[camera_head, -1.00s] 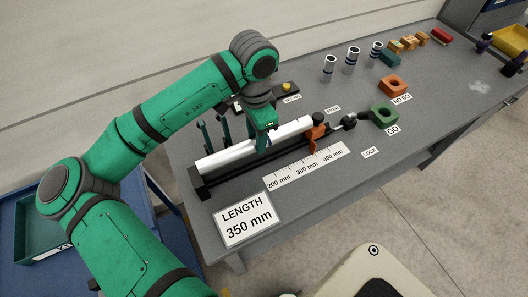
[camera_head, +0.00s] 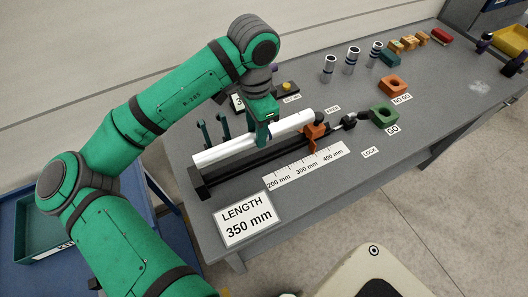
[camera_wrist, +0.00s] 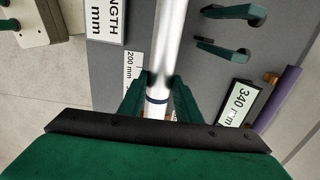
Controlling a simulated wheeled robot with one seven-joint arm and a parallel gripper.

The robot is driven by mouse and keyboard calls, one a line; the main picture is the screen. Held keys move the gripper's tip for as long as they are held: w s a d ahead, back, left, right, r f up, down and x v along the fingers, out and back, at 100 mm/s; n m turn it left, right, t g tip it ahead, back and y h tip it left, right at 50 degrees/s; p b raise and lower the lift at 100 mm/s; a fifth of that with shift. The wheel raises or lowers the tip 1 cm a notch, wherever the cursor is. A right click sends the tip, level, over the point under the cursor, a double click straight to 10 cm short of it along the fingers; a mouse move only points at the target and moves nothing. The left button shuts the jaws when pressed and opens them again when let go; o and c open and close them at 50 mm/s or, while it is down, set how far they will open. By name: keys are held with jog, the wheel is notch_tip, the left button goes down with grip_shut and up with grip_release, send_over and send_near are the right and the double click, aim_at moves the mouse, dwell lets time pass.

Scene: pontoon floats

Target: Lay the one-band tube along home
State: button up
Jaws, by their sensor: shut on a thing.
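The one-band tube (camera_head: 228,149) is long and white, held lengthwise just above the black rail fixture (camera_head: 205,187). In the wrist view the tube (camera_wrist: 171,40) runs up the picture, with one dark blue band (camera_wrist: 157,100) between the fingers. My gripper (camera_head: 266,136) is shut around the tube's middle; the wrist view also shows the gripper (camera_wrist: 162,85). An orange stop (camera_head: 314,131) stands near the tube's right end. Two green hooked supports (camera_head: 215,128) stand behind the tube. I cannot tell which place is home.
A scale strip (camera_head: 306,167) and a LENGTH 350 mm card (camera_head: 247,218) lie in front of the rail. A green GO block (camera_head: 384,116) and an orange NO GO block (camera_head: 393,85) lie to the right. Several banded tubes (camera_head: 353,57) stand upright at the back. The front right table is clear.

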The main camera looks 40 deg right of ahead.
jog(key=shift+r, duration=3.95)
jog(key=shift+w, duration=0.1)
